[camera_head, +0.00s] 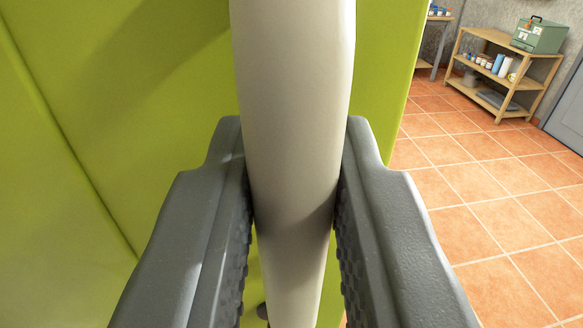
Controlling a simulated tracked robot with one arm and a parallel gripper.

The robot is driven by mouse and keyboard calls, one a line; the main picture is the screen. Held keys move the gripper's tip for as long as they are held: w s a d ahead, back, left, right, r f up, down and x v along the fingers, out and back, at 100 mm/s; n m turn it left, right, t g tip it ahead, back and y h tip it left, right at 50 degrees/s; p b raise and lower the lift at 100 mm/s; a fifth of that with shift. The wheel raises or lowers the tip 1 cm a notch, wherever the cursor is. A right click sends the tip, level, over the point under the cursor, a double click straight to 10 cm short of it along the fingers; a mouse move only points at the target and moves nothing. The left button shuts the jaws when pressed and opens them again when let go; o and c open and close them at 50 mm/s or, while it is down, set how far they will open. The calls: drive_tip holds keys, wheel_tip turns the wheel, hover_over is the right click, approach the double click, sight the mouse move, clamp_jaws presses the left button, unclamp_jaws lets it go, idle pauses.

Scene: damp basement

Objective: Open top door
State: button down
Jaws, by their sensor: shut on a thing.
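A pale cream bar handle (293,90) runs from top to bottom through the middle of the view. Behind it is a lime-green door panel (130,90), with a dark seam crossing it at the left. My gripper (295,195) has its two grey, ridged fingers on either side of the handle, closed against it. The handle's upper end is out of view. Whether the door stands ajar cannot be told from this close.
Free orange tiled floor (500,210) lies to the right of the green panel's edge. At the back right a wooden shelf (490,75) holds a green case (540,36) and several small containers. A grey-blue door (568,115) is at the far right edge.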

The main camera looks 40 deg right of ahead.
drive_tip(key=shift+v, duration=1.25)
drive_tip(key=shift+r, duration=0.15)
drive_tip(key=c, duration=1.4)
unclamp_jaws()
drive_tip(key=shift+a, duration=0.1)
drive_tip(key=shift+p+v, duration=2.45)
drive_tip(key=shift+v, duration=4.4)
drive_tip(key=shift+s, duration=0.1)
